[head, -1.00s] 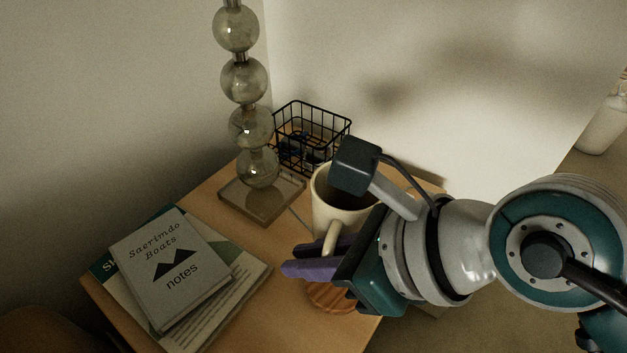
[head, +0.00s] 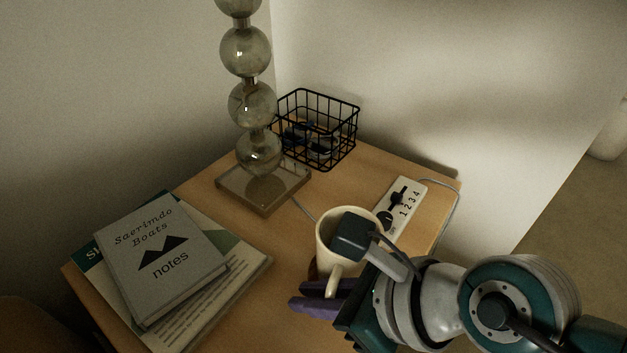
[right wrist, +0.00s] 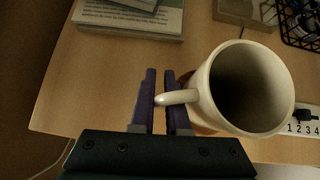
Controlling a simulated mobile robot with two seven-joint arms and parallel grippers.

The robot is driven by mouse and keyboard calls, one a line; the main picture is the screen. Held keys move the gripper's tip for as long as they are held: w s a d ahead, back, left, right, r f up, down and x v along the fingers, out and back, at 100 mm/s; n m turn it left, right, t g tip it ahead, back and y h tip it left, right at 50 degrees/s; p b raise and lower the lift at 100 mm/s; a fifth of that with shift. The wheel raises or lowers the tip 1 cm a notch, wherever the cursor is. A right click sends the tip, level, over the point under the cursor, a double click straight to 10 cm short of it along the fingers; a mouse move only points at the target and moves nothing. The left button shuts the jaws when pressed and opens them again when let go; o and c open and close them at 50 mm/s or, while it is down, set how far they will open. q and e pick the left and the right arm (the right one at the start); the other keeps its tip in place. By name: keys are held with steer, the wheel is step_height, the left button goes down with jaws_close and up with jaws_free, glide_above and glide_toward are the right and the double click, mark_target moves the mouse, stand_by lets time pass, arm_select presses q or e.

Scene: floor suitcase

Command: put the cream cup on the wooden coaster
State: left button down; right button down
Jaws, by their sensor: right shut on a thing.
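The cream cup (head: 338,262) is upright at the front right of the wooden table, its open top facing up. My right gripper (head: 322,296) is shut on the cup's handle; in the right wrist view its purple fingers (right wrist: 160,80) lie on either side of the handle. The cup (right wrist: 207,98) covers most of the wooden coaster (head: 312,270), of which only a reddish-brown edge shows. I cannot tell whether the cup's base touches the coaster. My left gripper is not in view.
A lamp of glass balls on a square base (head: 264,190) stands behind the cup. A black wire basket (head: 318,135) is at the back, and a white power strip (head: 403,205) lies at the right. A grey notes book (head: 165,258) rests on a larger book at left.

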steer(key=shift+f, duration=0.2)
steer(key=c, duration=0.9)
jaws_free()
steer(key=shift+r, duration=0.1)
